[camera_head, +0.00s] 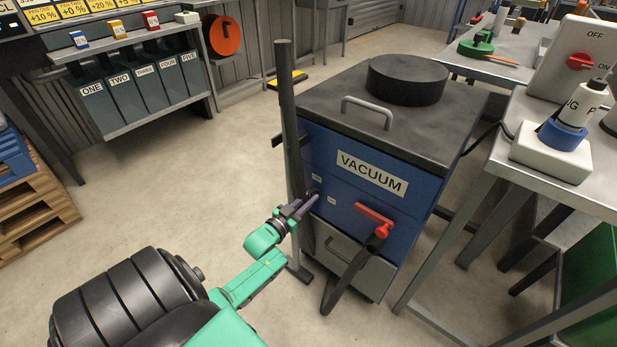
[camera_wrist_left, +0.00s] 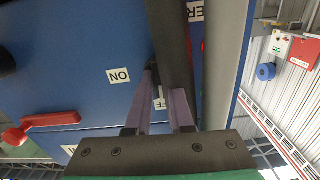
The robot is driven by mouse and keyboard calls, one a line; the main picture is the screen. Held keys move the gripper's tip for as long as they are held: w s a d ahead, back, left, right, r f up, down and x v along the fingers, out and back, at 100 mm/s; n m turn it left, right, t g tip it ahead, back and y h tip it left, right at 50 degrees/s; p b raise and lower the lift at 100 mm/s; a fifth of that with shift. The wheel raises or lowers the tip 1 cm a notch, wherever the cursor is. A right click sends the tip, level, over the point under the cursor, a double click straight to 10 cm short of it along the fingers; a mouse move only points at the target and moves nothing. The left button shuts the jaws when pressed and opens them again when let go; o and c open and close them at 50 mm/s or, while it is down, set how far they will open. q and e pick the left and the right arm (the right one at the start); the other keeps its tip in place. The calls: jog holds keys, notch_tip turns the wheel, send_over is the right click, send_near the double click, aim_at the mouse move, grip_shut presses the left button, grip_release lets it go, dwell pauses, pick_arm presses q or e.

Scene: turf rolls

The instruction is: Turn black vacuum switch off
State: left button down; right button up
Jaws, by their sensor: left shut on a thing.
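The blue vacuum cabinet (camera_head: 345,205) with a black top stands in the middle of the head view. My left gripper (camera_head: 311,198) is at the left part of its front, beside two small white labels. The fingers (camera_wrist_left: 165,90) are close together at the black vacuum switch and shut on it. The switch is mostly hidden by the fingers and a dark bar, so its exact angle cannot be told. In the left wrist view an ON label (camera_wrist_left: 118,75) appears upside down, and a second label (camera_wrist_left: 160,101) is partly covered by the fingers. My right gripper is not in view.
A dark upright post (camera_head: 289,130) stands close beside my left gripper. A red handle (camera_head: 374,220) sticks out from the cabinet front to the right. A grey workbench (camera_head: 505,155) stands at the right.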

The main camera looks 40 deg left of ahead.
pick_arm(q)
jog(key=shift+f+n, duration=0.1)
jog(key=shift+n, duration=0.3)
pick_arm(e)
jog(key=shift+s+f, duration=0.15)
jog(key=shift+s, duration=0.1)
pick_arm(q)
jog(key=c, duration=0.8)
grip_release()
jog(key=shift+s, duration=0.1)
jog(key=s+p, duration=0.3)
jog(key=s, duration=1.1)
jog(key=shift+s+d, duration=0.2)
jog(key=shift+s, duration=0.05)
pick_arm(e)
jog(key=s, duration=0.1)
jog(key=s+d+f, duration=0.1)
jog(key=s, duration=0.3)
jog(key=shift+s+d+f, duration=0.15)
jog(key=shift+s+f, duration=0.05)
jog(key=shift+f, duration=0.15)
